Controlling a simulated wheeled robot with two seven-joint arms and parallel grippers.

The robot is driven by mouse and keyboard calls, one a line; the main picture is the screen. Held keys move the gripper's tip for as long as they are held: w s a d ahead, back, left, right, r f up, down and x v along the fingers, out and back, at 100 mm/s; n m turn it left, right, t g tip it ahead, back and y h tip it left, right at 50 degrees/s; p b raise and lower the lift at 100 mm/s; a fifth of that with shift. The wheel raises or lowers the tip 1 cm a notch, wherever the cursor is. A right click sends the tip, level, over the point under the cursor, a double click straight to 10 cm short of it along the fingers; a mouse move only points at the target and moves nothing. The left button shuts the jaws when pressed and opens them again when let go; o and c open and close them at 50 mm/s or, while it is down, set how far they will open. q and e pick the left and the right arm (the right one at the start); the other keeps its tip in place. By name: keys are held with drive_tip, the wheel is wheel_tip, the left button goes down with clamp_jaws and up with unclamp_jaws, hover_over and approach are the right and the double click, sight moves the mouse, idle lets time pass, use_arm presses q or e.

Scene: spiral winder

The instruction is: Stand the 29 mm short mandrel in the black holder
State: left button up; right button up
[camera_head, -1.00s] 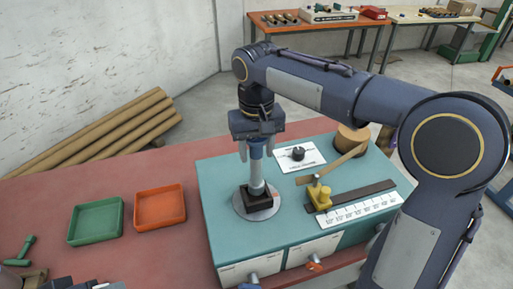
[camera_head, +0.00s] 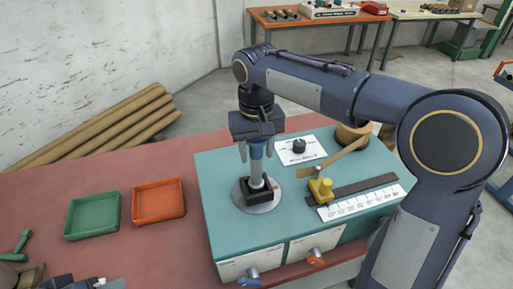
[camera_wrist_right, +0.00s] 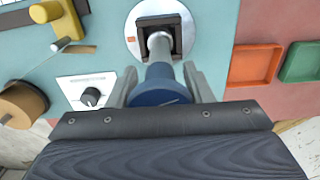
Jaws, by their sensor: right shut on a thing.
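The mandrel (camera_head: 256,168) is a grey rod with a blue upper part. It stands about upright, and its lower end is at the opening of the black holder (camera_head: 258,196); I cannot tell how deep it sits. My right gripper (camera_head: 257,145) is shut on the blue part, above the holder. In the right wrist view the mandrel's blue part (camera_wrist_right: 163,84) is between the fingers, and its grey rod runs to the square black holder (camera_wrist_right: 177,38). The holder sits on a round pale plate on the teal worktop.
A yellow clamp piece (camera_head: 320,190), a white scale strip (camera_head: 362,202) and a black knob (camera_head: 299,146) are to the right on the teal worktop (camera_head: 225,240). An orange tray (camera_head: 158,202) and a green tray (camera_head: 92,216) lie to the left on the red table.

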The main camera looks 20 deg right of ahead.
drive_tip(key=o, duration=1.6)
drive_tip(key=shift+c, duration=0.2)
wheel_tip(320, 180, up, 8)
drive_tip(key=shift+f, duration=0.1)
